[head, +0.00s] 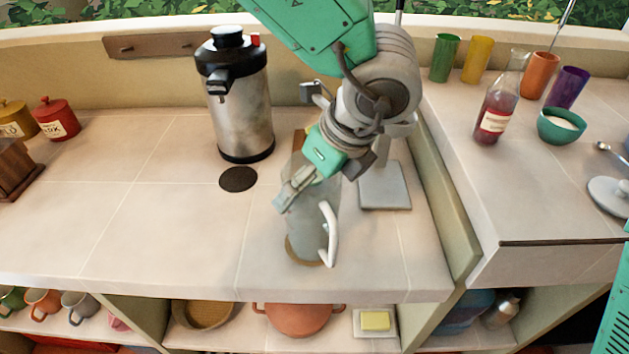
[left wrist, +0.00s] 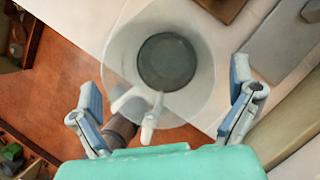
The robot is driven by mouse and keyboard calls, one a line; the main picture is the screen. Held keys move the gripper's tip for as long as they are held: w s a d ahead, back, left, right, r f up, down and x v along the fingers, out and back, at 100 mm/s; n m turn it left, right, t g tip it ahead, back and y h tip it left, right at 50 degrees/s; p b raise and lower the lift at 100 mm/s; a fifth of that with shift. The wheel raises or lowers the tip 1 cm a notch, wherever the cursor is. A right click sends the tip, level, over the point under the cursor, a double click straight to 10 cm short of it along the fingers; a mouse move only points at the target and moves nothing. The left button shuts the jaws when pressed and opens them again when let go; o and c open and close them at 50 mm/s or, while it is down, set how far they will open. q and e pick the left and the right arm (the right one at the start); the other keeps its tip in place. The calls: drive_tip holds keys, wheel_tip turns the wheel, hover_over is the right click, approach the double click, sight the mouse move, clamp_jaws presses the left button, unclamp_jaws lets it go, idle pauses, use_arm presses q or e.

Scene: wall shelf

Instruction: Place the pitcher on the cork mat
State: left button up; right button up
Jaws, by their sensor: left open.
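The pitcher (head: 304,228) is clear glass with a white handle and stands upright near the counter's front edge. A tan rim, which looks like the cork mat (head: 292,252), shows around its base; the rest is hidden. My left gripper (head: 326,186) is open above the pitcher and partly hides its top. In the left wrist view I look down into the pitcher (left wrist: 200,70), with its white handle towards me. The open fingers of the left gripper (left wrist: 165,88) are spread to either side, and I see no grip on it. My right gripper is out of view.
A steel dispenser (head: 240,105) stands behind left, with a dark round disc (head: 238,179) before it. A grey slab (head: 384,188) lies to the right, before a raised divider. The bottle (head: 497,105) and cups stand farther right.

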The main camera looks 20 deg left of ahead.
use_arm(q)
drive_tip(key=v, duration=1.1)
drive_tip(key=shift+r, duration=0.15)
